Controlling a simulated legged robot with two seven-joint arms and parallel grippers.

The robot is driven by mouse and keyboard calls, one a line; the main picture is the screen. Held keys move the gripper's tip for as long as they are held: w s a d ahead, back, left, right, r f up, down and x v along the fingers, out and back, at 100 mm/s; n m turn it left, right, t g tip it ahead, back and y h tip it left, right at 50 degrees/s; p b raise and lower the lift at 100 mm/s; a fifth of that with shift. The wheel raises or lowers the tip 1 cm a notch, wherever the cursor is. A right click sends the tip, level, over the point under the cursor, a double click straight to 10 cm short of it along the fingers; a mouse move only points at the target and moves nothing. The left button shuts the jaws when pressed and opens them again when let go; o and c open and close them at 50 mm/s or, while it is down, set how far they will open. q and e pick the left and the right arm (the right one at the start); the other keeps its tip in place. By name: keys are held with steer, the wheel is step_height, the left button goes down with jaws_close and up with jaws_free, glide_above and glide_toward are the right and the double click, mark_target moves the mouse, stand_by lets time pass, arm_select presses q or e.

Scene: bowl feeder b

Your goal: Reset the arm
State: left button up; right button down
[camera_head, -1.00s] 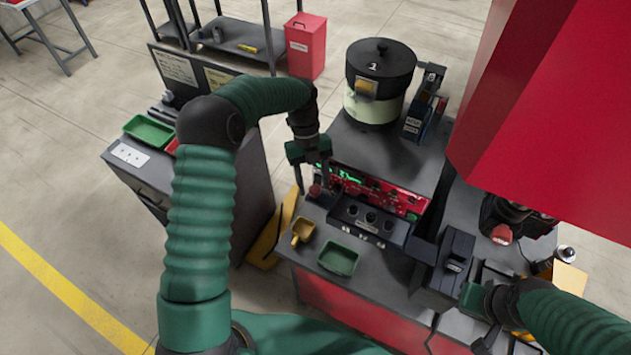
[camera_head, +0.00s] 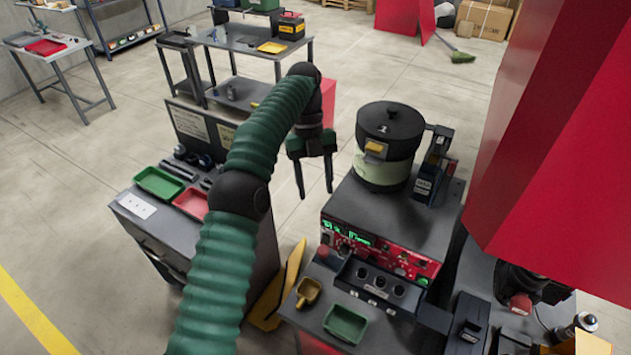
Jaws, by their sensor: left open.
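My left arm with its green sleeve comes in from the left. My left gripper (camera_head: 315,192) points down with its two fingers apart and nothing between them. It hangs in front of and left of the bowl feeder (camera_head: 386,150), above the level of the red control panel (camera_head: 376,246), and appears clear of both. The feeder is a round drum with a black lid, a pale lower band and a yellow block on its front. My right gripper is out of the picture.
The feeder bench carries a green tray (camera_head: 345,324), a yellow scoop (camera_head: 308,292) and a dark block with several holes (camera_head: 380,283). A side cabinet at left holds a green tray (camera_head: 159,182) and a red tray (camera_head: 191,203). A large red panel (camera_head: 560,130) fills the right.

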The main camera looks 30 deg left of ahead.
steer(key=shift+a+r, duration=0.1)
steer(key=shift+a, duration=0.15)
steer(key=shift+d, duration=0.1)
